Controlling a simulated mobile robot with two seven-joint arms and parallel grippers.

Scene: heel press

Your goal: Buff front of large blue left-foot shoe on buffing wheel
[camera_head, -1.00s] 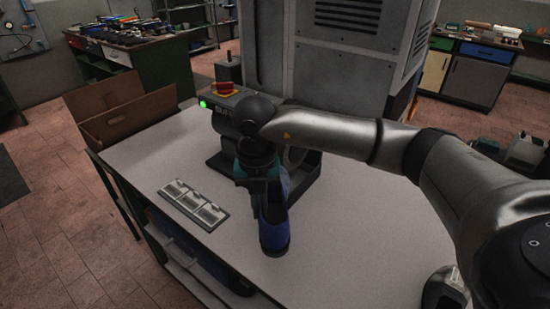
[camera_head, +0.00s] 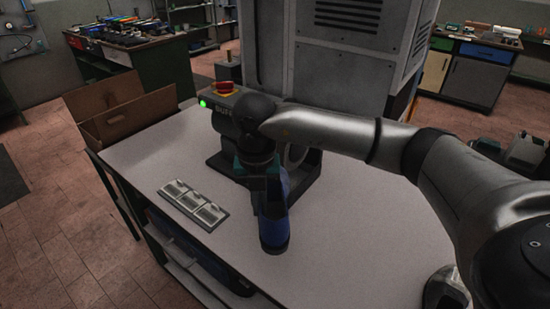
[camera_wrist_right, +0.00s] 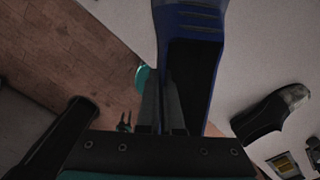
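A blue shoe (camera_head: 274,226) with a dark opening hangs from my right gripper (camera_head: 258,172) above the table, in front of the buffing machine. In the right wrist view the shoe (camera_wrist_right: 208,75) fills the upper middle. The fingers of the right gripper (camera_wrist_right: 163,112) are close together on the shoe's edge. The dark buffing machine (camera_head: 225,122) has a lit green lamp and a red button. Its wheel (camera_head: 296,156) is partly hidden behind my right arm and the shoe. I cannot tell whether the shoe touches it. My left gripper is in neither view.
An open cardboard box (camera_head: 125,108) stands at the back left.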

